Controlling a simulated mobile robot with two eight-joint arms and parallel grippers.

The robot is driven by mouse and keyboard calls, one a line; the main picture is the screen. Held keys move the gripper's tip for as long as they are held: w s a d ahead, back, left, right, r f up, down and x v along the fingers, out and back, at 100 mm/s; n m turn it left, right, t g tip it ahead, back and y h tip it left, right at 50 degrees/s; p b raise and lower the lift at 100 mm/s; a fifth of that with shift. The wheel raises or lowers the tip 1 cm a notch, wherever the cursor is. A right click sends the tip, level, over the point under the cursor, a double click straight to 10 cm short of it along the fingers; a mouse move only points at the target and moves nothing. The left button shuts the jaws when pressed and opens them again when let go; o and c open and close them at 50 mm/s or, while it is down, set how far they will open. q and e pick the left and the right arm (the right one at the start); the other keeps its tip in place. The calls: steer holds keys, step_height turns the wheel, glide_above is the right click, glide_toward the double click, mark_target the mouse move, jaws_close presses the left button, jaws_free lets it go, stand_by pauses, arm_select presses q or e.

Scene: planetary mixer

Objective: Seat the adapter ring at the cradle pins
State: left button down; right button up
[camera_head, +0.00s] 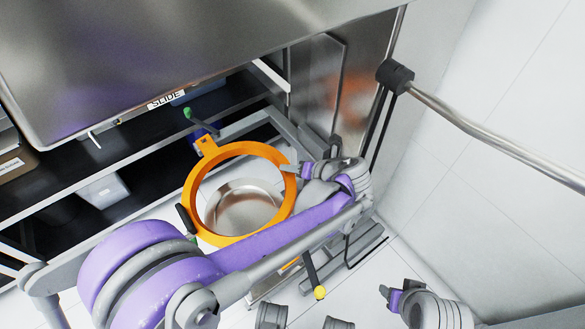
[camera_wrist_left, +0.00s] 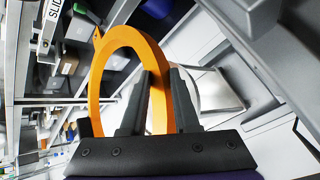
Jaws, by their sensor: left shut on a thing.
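The orange adapter ring (camera_head: 190,190) hangs tilted in the middle of the head view, with a small tab at its upper left. My left gripper (camera_head: 293,169) is shut on its right rim. In the left wrist view the ring (camera_wrist_left: 97,80) passes between the two dark fingers of my left gripper (camera_wrist_left: 160,85). A grey cradle frame (camera_head: 245,123) shows behind the ring. A green-tipped pin (camera_head: 188,113) stands near the ring's tab, apart from it in the picture. The ring and my left arm hide part of the cradle. My right gripper (camera_head: 390,297) is at the lower right, its fingers unclear.
A metal bowl (camera_head: 243,207) shows through the ring. A yellow-knobbed lever (camera_head: 320,292) is below my left arm. The steel housing marked SLIDE (camera_head: 120,60) overhangs at upper left. A metal rail (camera_head: 480,135) crosses the right side. Dark shelves (camera_head: 60,185) lie at left.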

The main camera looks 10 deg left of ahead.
arm_select(q)
steer(key=shift+w+m+g+y, duration=0.15)
steer(key=shift+m+g+y, duration=0.15)
steer(key=shift+y, duration=0.1)
steer(key=shift+d+m+g+y+b, duration=0.1)
steer(key=shift+m+g+y+b, duration=0.2)
steer(key=shift+y+b, duration=0.25)
stand_by(0.6)
steer(key=shift+w+f+b, duration=0.1)
steer(key=shift+f+b, duration=0.2)
steer(key=shift+f, duration=0.05)
steer(key=c, duration=1.3)
jaws_free()
steer(key=o, duration=0.4)
steer(key=shift+r, duration=0.1)
step_height(320, 180, up, 10)
steer(key=p, duration=0.2)
steer(key=shift+p, duration=0.4)
